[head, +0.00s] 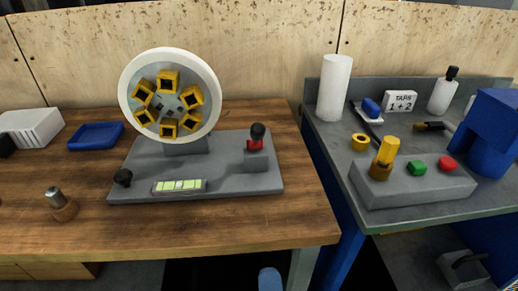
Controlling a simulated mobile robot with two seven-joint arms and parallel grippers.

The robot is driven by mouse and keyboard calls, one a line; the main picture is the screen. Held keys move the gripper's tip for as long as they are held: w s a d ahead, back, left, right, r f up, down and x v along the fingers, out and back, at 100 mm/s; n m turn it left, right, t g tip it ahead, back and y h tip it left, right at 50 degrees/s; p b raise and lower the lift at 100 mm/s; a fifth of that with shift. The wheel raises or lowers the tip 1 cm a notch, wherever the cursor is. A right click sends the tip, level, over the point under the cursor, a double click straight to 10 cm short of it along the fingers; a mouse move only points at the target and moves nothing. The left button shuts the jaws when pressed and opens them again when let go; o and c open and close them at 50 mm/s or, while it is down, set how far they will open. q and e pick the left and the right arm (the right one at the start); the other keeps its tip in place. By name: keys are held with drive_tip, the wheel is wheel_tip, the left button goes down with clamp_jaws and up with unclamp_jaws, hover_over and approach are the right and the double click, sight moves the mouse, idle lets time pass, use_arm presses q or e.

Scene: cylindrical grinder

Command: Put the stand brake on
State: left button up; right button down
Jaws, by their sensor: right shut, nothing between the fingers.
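The stand is a grey base plate (225,181) on the wooden bench, carrying a large white-rimmed wheel (212,79) with several yellow blocks around its hub. The likely brake is a short lever (257,131) with a black knob and a red lower part. It stands nearly upright on a small grey block at the plate's right. My left gripper is out of view.
A black knob (123,177) and a green-celled level strip (180,186) sit on the plate's front. A blue tray (95,136) lies left. The grey bench (329,139) at right holds a button box (414,186) and a white cylinder (335,88). Bare wood lies in front of the plate.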

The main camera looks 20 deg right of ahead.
sight(258, 137)
drive_tip(key=p+x, duration=0.3)
drive_tip(key=x, duration=1.9)
drive_tip(key=shift+s+r, duration=0.1)
drive_tip(key=shift+r, duration=0.1)
drive_tip(key=shift+x, duration=0.85)
drive_tip(key=shift+f, duration=0.15)
